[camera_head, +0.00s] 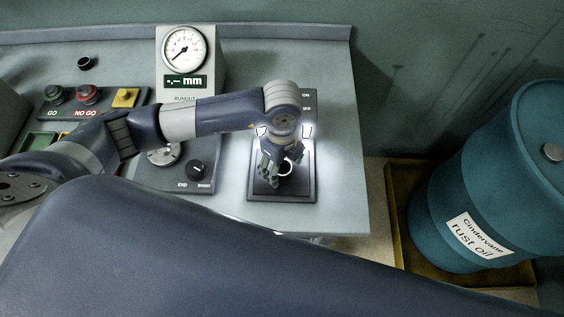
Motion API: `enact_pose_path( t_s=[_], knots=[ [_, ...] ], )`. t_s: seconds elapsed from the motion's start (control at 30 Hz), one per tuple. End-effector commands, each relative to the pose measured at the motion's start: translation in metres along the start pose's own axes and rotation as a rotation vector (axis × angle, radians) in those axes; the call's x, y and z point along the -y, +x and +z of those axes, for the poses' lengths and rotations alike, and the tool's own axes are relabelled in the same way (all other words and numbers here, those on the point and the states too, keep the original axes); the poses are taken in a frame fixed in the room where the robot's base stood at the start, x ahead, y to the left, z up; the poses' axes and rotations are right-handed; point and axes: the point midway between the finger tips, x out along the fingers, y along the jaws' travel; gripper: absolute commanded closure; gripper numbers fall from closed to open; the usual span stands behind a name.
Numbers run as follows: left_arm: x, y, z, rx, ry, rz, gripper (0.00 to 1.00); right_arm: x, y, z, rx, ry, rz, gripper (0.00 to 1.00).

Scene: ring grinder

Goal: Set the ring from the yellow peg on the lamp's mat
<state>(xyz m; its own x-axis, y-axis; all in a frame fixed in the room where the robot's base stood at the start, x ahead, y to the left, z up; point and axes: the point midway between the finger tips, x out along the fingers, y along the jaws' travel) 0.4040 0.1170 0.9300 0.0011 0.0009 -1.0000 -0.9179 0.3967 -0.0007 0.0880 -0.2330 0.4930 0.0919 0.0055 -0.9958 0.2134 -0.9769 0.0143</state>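The lamp's mat is a dark rectangular pad (303,187) near the right end of the bench, brightly lit around its upper part. My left gripper (274,171) reaches in from the left and points down over the mat. A small pale ring (288,173) shows at its fingertips, partly hidden by them. I cannot tell whether the fingers grip the ring, or whether the ring touches the mat. A yellow square piece (125,97) stands on the panel at left; no ring is clearly visible on it. My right gripper is not in view.
A dial gauge (183,48) with a "-.-- mm" display stands behind my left arm. A panel with green and red buttons (87,94) is at left, a knob (197,170) left of the mat. A blue oil drum (450,190) stands beyond the bench's right edge.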

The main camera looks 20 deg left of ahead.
Motion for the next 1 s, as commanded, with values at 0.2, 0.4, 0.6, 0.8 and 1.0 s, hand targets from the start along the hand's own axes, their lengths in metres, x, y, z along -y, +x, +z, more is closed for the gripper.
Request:
enact_pose_path(
  t_s=[0.2,0.4,0.6,0.8,1.0],
  knots=[
    [0.000,-0.001,0.000,0.000,0.000,0.000,0.38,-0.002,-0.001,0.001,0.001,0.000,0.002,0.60],
    [0.002,-0.018,0.000,0.000,0.001,-0.005,0.38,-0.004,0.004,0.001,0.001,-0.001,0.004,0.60],
    [0.002,-0.061,0.000,0.001,0.001,-0.008,0.38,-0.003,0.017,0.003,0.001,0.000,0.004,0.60],
    [0.001,-0.101,0.000,0.000,0.002,-0.005,0.38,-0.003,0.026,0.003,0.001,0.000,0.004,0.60],
    [0.000,-0.120,0.000,0.000,0.000,-0.001,0.38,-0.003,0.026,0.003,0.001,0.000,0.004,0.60]
  ],
)
